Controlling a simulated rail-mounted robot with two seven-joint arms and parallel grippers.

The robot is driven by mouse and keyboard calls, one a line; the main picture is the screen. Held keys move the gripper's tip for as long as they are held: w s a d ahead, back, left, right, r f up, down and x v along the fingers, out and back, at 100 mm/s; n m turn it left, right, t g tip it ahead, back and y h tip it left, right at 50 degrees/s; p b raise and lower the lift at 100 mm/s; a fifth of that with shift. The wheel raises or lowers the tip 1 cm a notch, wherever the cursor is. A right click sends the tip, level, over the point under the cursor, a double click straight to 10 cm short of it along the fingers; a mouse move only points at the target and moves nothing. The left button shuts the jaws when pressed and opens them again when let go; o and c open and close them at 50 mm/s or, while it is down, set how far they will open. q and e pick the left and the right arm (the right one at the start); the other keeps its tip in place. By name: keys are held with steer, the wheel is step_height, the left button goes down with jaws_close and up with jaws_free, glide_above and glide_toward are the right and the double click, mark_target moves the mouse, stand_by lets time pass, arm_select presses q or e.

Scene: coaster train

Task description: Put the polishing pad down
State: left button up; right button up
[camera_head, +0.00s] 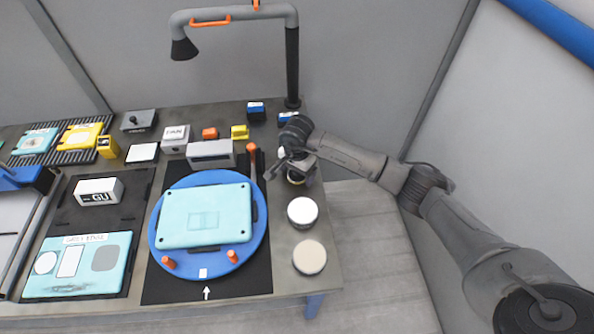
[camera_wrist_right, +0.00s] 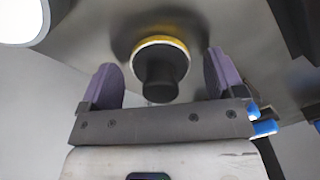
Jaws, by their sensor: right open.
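The polishing pad (camera_wrist_right: 161,48) is a round disc with a yellow rim and a black knob handle, and it stands on the grey table. In the right wrist view its handle is between my two purple fingers, with a gap on both sides. My right gripper (camera_wrist_right: 163,82) is open around the handle and does not grip it. In the head view my right gripper (camera_head: 288,168) is at the table's right side, and it hides most of the pad (camera_head: 296,181). My left gripper is not in view.
Two white-topped round pots (camera_head: 302,211) (camera_head: 309,257) stand in front of the pad along the right table edge. Left of it, a teal panel (camera_head: 205,214) lies on a blue turntable (camera_head: 172,268) with orange pegs.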

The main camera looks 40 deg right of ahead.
step_height(320, 180, up, 12)
steer(key=p, duration=0.1)
steer(key=shift+r, duration=0.15)
stand_by(0.4)
stand_by(2.1)
stand_by(0.9)
steer(key=shift+r, duration=0.1)
stand_by(0.3)
